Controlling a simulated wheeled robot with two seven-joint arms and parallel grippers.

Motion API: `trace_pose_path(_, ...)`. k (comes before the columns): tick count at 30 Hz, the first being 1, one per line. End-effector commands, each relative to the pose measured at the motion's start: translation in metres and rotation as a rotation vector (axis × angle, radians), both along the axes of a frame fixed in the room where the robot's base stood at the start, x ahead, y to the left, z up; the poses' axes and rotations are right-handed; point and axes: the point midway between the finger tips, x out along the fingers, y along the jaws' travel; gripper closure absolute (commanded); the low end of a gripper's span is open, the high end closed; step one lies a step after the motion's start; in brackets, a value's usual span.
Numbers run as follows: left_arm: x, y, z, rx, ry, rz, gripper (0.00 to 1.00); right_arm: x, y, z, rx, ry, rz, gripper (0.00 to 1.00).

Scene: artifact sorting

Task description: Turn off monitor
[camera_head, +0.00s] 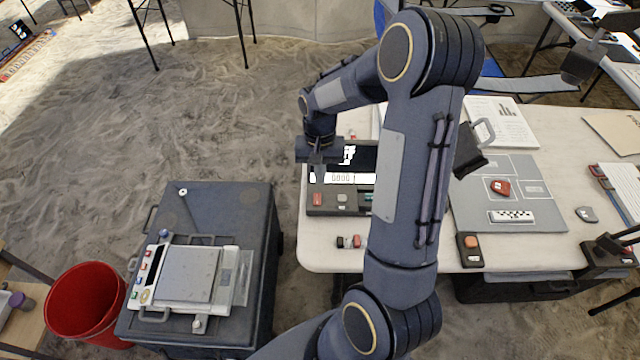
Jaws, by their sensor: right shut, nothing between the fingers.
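The monitor (370,158) is a small device with a dark screen, a lit white strip reading what looks like zeros, and a grey base at the left edge of the white table. Its front panel carries a red button (318,199) at left and a pale button (342,197) beside it. My right gripper (319,178) points down over the left part of the monitor, shut and empty, with its tips behind the red button in the picture. Whether it touches the monitor I cannot tell. My right arm hides the monitor's right side. My left gripper is not in view.
A grey mat (470,212) with a red piece and a scale bar lies on the table (560,185). Small red and dark items (350,241) lie in front of the monitor. A weighing scale (187,275) sits on a dark case (225,210), near a red bucket (85,300).

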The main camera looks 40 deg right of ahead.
Motion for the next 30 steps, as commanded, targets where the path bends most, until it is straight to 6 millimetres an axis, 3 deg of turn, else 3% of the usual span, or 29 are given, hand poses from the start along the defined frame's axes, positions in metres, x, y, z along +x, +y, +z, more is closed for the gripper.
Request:
trace_pose_path(3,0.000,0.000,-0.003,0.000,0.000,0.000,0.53,-0.002,0.002,0.023,-0.001,-0.004,0.000,1.00)
trace_pose_path(9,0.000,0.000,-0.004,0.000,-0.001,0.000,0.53,-0.005,0.004,0.045,-0.001,-0.001,-0.001,1.00)
trace_pose_path(30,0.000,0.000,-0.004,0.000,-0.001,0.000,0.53,-0.007,0.006,0.051,0.003,-0.005,0.003,1.00)
